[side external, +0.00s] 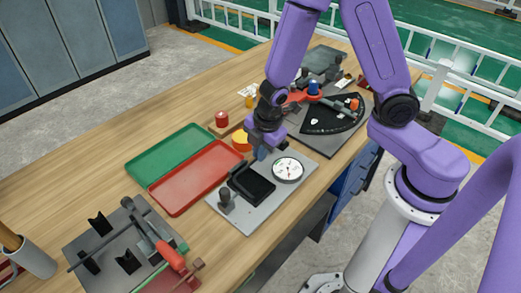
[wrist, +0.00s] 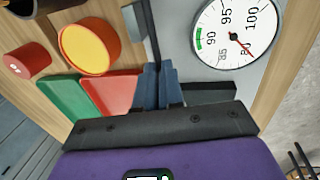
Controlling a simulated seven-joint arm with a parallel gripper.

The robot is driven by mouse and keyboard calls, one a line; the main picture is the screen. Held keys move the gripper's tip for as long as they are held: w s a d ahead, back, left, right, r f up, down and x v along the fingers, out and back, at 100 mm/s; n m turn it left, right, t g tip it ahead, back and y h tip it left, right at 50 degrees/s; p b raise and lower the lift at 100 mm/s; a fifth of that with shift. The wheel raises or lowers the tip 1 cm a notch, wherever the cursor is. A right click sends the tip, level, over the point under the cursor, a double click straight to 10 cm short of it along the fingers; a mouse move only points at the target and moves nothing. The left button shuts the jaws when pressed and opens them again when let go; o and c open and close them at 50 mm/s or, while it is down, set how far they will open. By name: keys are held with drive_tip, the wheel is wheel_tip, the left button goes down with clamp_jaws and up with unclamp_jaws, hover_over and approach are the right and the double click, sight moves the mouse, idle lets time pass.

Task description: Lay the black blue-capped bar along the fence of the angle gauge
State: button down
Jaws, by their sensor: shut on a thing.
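My gripper (side external: 259,154) is over the grey plate with the round dial. In the wrist view its blue-grey fingers (wrist: 157,88) are closed on what looks like a thin black bar (wrist: 154,42), which runs away from the fingertips. The bar's blue cap cannot be made out, and the fingers hide part of the bar.
The dial (side external: 288,169) and a black cradle (side external: 252,183) share the grey plate (side external: 239,216). A green tray (side external: 168,152) and a red tray (side external: 197,177) lie left. A yellow-topped orange round container (wrist: 88,46) and red cylinder (side external: 222,119) stand nearby. V-blocks (side external: 128,261) are front left.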

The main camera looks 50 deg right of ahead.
drive_tip(key=shift+w, duration=0.25)
idle(0.5)
drive_tip(key=c, duration=1.2)
unclamp_jaws()
drive_tip(key=shift+r, duration=0.1)
drive_tip(key=shift+r, duration=0.7)
drive_tip(key=s+r, duration=0.1)
drive_tip(key=r, duration=0.4)
drive_tip(key=s+r, duration=0.1)
drive_tip(key=r, duration=0.4)
drive_tip(key=s+r, duration=0.1)
drive_tip(key=r, duration=0.4)
drive_tip(key=shift+r, duration=0.3)
drive_tip(key=shift+r, duration=0.1)
drive_tip(key=shift+r, duration=2.9)
drive_tip(key=shift+s+f, duration=0.1)
drive_tip(key=shift+s, duration=0.05)
